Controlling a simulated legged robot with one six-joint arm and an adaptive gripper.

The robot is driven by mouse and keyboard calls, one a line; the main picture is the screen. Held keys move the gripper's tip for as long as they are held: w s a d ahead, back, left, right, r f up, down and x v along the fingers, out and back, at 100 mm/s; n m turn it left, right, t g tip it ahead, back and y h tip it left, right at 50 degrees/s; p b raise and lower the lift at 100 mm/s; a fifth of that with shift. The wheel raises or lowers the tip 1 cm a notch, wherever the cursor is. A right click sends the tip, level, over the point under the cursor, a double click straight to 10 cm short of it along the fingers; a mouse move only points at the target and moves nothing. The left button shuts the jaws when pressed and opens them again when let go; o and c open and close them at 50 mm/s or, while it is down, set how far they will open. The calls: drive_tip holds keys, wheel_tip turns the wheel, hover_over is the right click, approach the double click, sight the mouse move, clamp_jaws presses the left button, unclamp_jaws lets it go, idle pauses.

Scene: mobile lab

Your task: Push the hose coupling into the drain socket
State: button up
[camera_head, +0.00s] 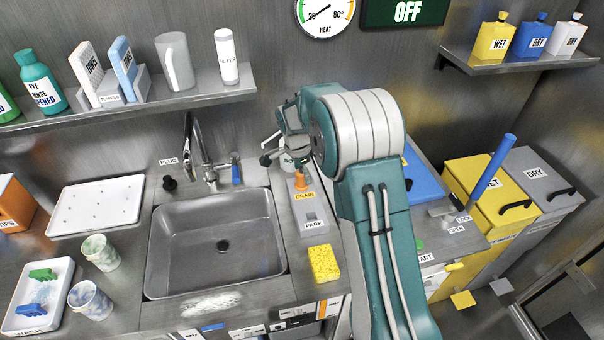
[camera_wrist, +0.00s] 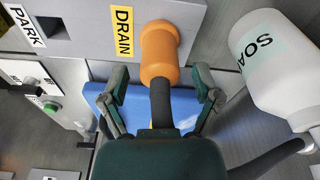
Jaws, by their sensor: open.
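The orange hose coupling (camera_wrist: 160,52) stands at the grey socket panel (camera_wrist: 215,18), right of the yellow DRAIN label (camera_wrist: 123,32). It also shows in the head view (camera_head: 301,181), behind the sink's right side. Its far end meets the panel, and it hides the drain socket, so I cannot tell how deep it sits. A dark hose (camera_wrist: 160,103) runs from the coupling back towards my gripper. My gripper (camera_wrist: 162,80) is open, with one finger on each side of the coupling's near end and a visible gap to both. In the head view my arm partly hides it.
A white soap bottle (camera_wrist: 275,65) stands close right of my gripper in the wrist view. The empty PARK slot (camera_wrist: 53,28) is left of the drain. The sink (camera_head: 220,245), faucet (camera_head: 205,160) and yellow sponge (camera_head: 323,263) are nearby. A shelf (camera_head: 130,100) runs along the wall.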

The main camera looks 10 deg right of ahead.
sight(298, 173)
drive_tip(key=s+r+n+t, duration=0.15)
drive_tip(key=s+r, duration=0.25)
drive_tip(key=r, duration=0.5)
drive_tip(key=s+r+n, duration=0.2)
drive_tip(key=s+r, duration=0.1)
drive_tip(key=r, duration=0.6)
drive_tip(key=s+r+n+t, duration=0.1)
drive_tip(key=s+n, duration=0.5)
drive_tip(key=s, duration=0.7)
drive_tip(key=s+r+n+t+y, duration=0.1)
drive_tip(key=s+n, duration=0.5)
drive_tip(key=s, duration=0.8)
drive_tip(key=shift+a+r+t, duration=0.15)
drive_tip(key=shift+r+t, duration=0.45)
drive_tip(key=shift+t, duration=0.35)
drive_tip(key=shift+s, duration=0.1)
